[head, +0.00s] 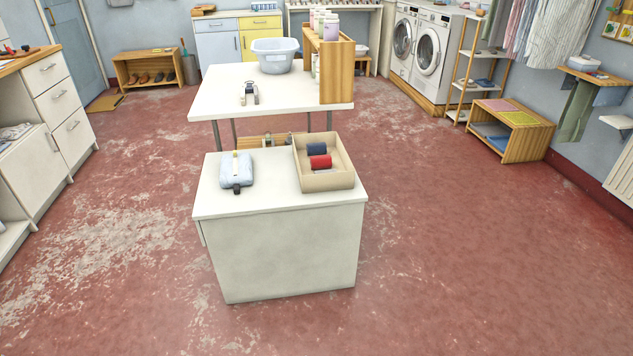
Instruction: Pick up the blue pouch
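A small dark blue object (316,149), likely the blue pouch, lies in an open beige tray (328,182) on the white cabinet (282,250) in the head view. A red object of similar size (320,162) lies just in front of it in the same tray. A pale blue folded bundle (236,175) with a light strap and a dark end lies to the left of the tray on the same cabinet top. Neither of my grippers shows in this view.
Behind the cabinet stands a white table (215,96) with a pale blue basin (275,54), a wooden rack (336,72) of bottles and a small device (249,95). Drawers (60,100) stand far left; washing machines (432,48) stand back right. The red floor (470,250) around is clear.

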